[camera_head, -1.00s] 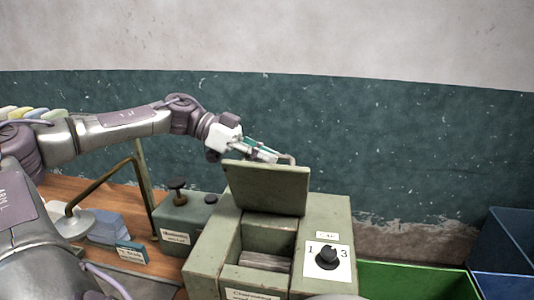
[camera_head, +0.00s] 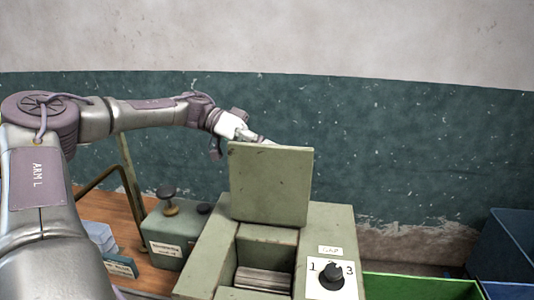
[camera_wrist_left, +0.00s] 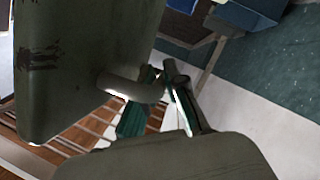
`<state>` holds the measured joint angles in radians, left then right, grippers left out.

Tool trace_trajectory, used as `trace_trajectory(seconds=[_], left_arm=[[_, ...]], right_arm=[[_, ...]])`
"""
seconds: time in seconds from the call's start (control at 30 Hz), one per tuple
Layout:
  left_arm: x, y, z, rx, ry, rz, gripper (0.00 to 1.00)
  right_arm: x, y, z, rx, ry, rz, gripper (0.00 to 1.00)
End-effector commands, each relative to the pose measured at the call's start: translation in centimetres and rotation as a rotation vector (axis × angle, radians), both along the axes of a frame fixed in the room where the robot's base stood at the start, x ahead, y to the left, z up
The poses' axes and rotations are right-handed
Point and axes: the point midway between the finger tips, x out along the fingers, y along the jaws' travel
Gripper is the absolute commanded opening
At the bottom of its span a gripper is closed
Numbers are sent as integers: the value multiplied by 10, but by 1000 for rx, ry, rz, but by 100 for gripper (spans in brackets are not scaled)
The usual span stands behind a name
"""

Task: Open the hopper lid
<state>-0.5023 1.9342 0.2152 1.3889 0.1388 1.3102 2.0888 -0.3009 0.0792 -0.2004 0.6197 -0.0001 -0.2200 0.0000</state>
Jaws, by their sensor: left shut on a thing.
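The hopper lid (camera_head: 271,185) is a flat green-grey plate standing raised, close to upright, at the back of the hopper box (camera_head: 327,225). The hopper's opening in front of it is uncovered. My left gripper (camera_wrist_left: 168,92) is behind the lid, shut on the lid's handle (camera_wrist_left: 128,86), a bent bar on the lid's far face. The lid's face fills the left of the left wrist view (camera_wrist_left: 80,60). In the head view the lid hides the left fingertips and the handle. My right gripper is not in view.
A black knob (camera_head: 332,276) on a white numbered plate sits on the box's right side. A small green box with a plunger (camera_head: 170,232) stands to the left. A green bin (camera_head: 420,287) and a blue bin (camera_head: 505,250) are at the right. A painted wall stands behind.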

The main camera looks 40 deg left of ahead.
Motion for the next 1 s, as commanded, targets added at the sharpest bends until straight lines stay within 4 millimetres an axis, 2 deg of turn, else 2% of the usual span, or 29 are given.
trace_trajectory(seconds=[0.03,0.4,0.97,1.0], left_arm=[[4,2,-6,-8,25,0,0],[22,13,-13,-80,135,0,0],[25,15,-12,-96,153,-1,0],[25,15,-12,-96,153,-1,15]], right_arm=[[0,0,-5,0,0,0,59],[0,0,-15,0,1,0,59],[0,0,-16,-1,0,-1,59],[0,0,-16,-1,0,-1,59]])
